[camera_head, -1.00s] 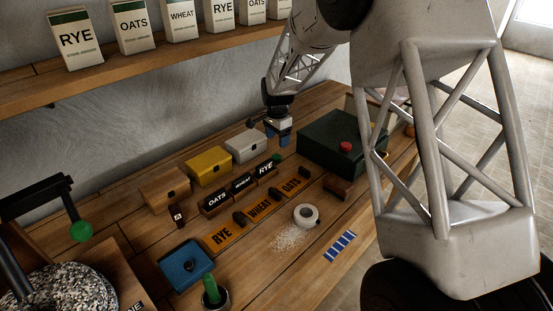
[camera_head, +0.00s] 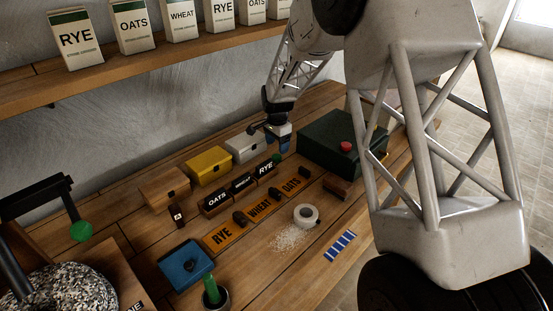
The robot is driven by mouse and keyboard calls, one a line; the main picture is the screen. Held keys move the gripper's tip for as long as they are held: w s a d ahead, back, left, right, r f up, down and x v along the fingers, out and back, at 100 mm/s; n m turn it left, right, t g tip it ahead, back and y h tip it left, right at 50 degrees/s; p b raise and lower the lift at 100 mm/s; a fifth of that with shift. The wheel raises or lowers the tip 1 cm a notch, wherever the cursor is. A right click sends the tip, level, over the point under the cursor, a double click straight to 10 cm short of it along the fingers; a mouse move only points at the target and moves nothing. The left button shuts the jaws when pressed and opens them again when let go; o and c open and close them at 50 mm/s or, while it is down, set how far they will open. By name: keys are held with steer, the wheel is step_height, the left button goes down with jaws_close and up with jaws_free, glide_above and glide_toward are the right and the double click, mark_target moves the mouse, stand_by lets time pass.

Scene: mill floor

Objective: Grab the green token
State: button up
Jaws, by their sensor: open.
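A small green round thing (camera_head: 276,157), which looks like the green token, shows at the far end of the row of black labelled blocks, by the block marked RYE (camera_head: 265,168). It is too small to tell whether it lies on the block or behind it. My gripper (camera_head: 281,148) is open and points down just above and slightly right of it. The jaws look empty, and the gap between the fingers is hard to make out.
A white box (camera_head: 241,148) and a yellow box (camera_head: 209,165) stand left of my gripper. A dark green case with a red button (camera_head: 345,147) stands close on its right. Orange plates (camera_head: 259,208), a white ring (camera_head: 305,214) and a blue box (camera_head: 185,264) lie nearer.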

mark_target(276, 156)
steer(key=shift+f, duration=0.1)
steer(key=shift+a+f, duration=0.1)
steer(key=shift+f, duration=2.4)
steer(key=shift+c, duration=0.5)
steer(key=c, duration=0.9)
